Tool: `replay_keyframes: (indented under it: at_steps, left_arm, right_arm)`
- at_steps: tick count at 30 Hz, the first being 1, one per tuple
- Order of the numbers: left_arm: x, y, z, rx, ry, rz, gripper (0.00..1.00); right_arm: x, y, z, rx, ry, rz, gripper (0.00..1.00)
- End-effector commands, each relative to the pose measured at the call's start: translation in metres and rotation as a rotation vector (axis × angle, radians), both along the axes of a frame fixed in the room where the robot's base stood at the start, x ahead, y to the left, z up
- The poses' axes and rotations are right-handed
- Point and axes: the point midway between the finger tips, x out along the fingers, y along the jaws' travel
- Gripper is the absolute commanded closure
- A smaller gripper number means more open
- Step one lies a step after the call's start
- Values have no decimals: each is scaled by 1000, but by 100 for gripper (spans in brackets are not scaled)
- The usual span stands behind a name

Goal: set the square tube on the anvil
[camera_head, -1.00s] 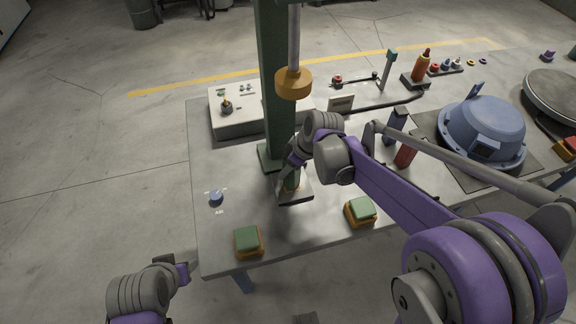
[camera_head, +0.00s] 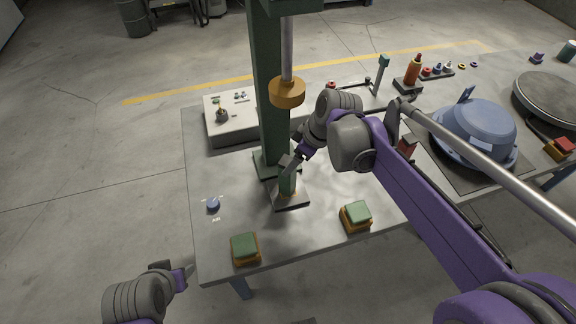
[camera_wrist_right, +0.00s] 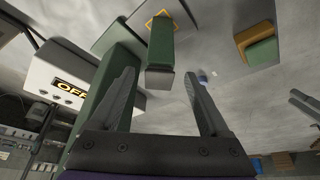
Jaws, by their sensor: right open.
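The green square tube (camera_head: 287,183) stands upright on the dark plate of the anvil (camera_head: 293,203), in front of the green press column. In the right wrist view the tube (camera_wrist_right: 160,42) shows between and beyond the fingertips, its near end grey. A yellow square outline is on the anvil (camera_wrist_right: 182,14) beside the tube's foot. My right gripper (camera_head: 289,164) is open at the tube's upper end; in its wrist view (camera_wrist_right: 160,80) the fingers are spread, with the tube apart from them. My left gripper (camera_head: 182,276) is off the table's front left corner; its fingers are unclear.
The press ram with its orange collar (camera_head: 287,93) hangs above the anvil. Two green-topped buttons (camera_head: 245,248) (camera_head: 356,214) sit along the front edge. A white control box (camera_head: 230,122) is behind left; a blue dome (camera_head: 475,130) is at right.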

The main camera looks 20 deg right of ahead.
Motion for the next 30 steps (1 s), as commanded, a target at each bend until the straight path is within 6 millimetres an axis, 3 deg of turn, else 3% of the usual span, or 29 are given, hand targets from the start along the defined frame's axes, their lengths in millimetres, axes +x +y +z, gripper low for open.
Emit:
replay_keyframes:
  at_steps: [6,11,21,25,30]
  left_arm:
    - [1,0,2,0,-1,0,50]
    - [1,0,2,0,-1,0,50]
    - [1,0,2,0,-1,0,50]
    - [1,0,2,0,-1,0,50]
    - [1,0,2,0,-1,0,50]
  right_arm:
    - [-7,-7,24,0,0,-3,20]
    - [-32,-8,22,-10,8,-91,20]
    - [-153,-22,-33,-7,-31,-624,20]
    - [-179,-28,-52,16,-58,-754,20]
    - [-189,-31,-61,31,-72,-819,20]
